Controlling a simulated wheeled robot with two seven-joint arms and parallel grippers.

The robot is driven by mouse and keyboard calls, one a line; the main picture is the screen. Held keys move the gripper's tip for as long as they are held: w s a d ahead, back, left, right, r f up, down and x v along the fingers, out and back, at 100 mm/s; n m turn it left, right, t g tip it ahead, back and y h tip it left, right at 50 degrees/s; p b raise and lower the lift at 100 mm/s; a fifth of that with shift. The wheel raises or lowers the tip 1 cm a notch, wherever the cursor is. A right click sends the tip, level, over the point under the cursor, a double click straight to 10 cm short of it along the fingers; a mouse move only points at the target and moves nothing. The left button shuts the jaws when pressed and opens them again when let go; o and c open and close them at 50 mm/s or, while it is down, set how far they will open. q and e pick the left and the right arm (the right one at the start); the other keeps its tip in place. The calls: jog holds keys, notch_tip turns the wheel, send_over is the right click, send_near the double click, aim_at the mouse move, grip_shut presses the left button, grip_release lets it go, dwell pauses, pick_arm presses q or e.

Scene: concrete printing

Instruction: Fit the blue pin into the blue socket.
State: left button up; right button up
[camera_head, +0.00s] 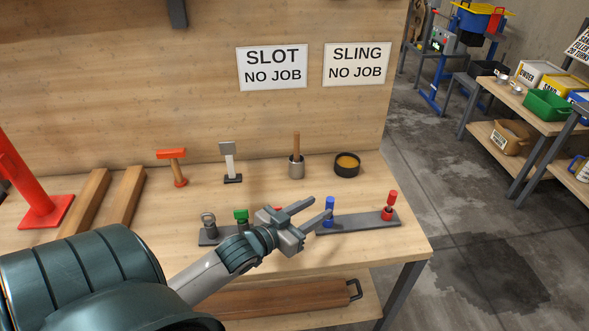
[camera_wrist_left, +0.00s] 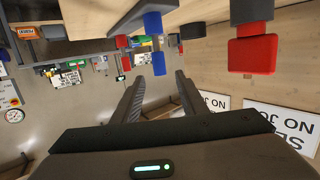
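The blue pin (camera_head: 330,204) stands upright on a flat grey bar (camera_head: 358,220) on the workbench. In the left wrist view, which appears upside down, a blue knob (camera_wrist_left: 159,63) is joined by a pale neck to a wider blue part (camera_wrist_left: 153,22). I cannot tell whether that wider part is the blue socket. My left gripper (camera_head: 322,206) is open and empty beside the blue pin. In the wrist view, the knob shows between the fingertips (camera_wrist_left: 158,78), with gaps on both sides. My right gripper is not in view.
On the bar line are a red pin (camera_head: 390,199), a green piece (camera_head: 241,215) and a grey piece (camera_head: 208,220); a red piece (camera_head: 277,208) is partly hidden by my gripper. The right front bench top is clear.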

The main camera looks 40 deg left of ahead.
pick_arm(q)
jog(key=s+r+b, duration=0.1)
jog(key=s, duration=0.5)
jog(key=shift+s+a+r, duration=0.15)
jog(key=shift+s+a, duration=0.1)
jog(key=shift+s, duration=0.15)
dwell(0.3)
